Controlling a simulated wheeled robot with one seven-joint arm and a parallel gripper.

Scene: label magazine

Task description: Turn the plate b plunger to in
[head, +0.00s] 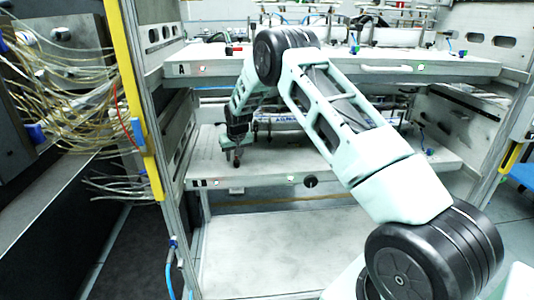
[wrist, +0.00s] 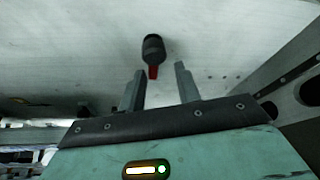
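The plate b plunger (wrist: 153,48) is a dark, rounded knob with a red part at its lower end. In the wrist view it stands out from a pale plate surface, just beyond the fingertips and roughly in line with the gap between them. My gripper (wrist: 160,73) is open, with one finger on each side of that gap and nothing held. In the head view my gripper (head: 232,150) points down over the left front part of plate B (head: 400,160). The plunger is hard to make out there.
Plate A (head: 340,73) lies above plate B, with my arm reaching past its front edge. A black round knob (head: 310,181) sits on plate B's front edge beside a small light (head: 291,179). A yellow-edged post (head: 135,100) and loose cables (head: 70,100) are at the left.

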